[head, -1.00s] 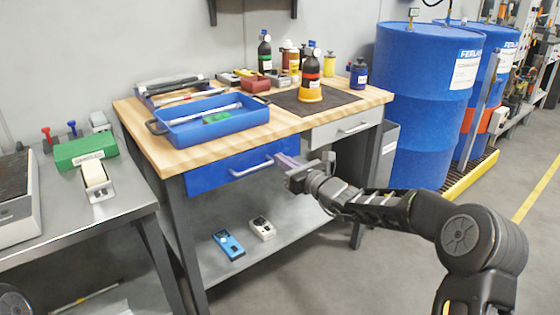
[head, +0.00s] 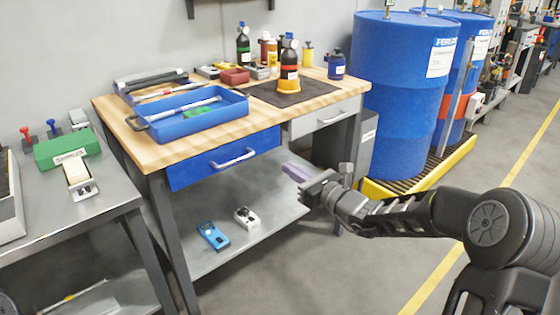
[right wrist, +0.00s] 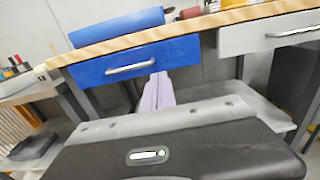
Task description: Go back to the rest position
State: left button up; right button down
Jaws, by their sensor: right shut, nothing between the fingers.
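My right gripper (head: 290,169) is shut and empty, in the air in front of the workbench, just right of the blue drawer's handle in the head view. In the right wrist view its pale purple fingers (right wrist: 157,92) are together below the blue drawer (right wrist: 138,62). The blue drawer (head: 225,160) and the grey drawer (head: 325,119) under the wooden top look closed. The gripper does not appear to touch the handle (head: 233,158). My left gripper is not in view.
The wooden workbench top (head: 262,116) carries a blue tray (head: 190,126) and several bottles. Two handheld devices lie on the lower shelf (head: 255,215). A metal table (head: 75,212) stands at left. Blue drums (head: 400,100) stand on a yellow-edged pallet at right. Floor in front is clear.

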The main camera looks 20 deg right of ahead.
jog(key=s+a+f+n+g+h, duration=0.1)
jog(key=s+a+f+n+g, duration=0.25)
jog(key=s+f+n, duration=0.7)
jog(key=s+a+f+n+g+h, duration=0.2)
jog(key=s+f+n+g, duration=0.4)
jog(key=f, duration=0.9)
jog(key=s+a+f+n+g+h, duration=0.1)
jog(key=s+a+f+n+g, duration=0.4)
jog(key=s+f, duration=0.65)
jog(key=s+a+f+n+g+y, duration=0.1)
jog(key=s+a+f+n, duration=0.4)
jog(key=s+a+n, duration=0.55)
notch_tip(320, 180, up, 22)
jog(key=d+m+p, duration=0.1)
jog(key=m+p, duration=0.1)
jog(key=p, duration=2.1)
jog(key=shift+s+d+r, duration=0.15)
jog(key=shift+s+d, duration=0.1)
jog(key=shift+s, duration=0.2)
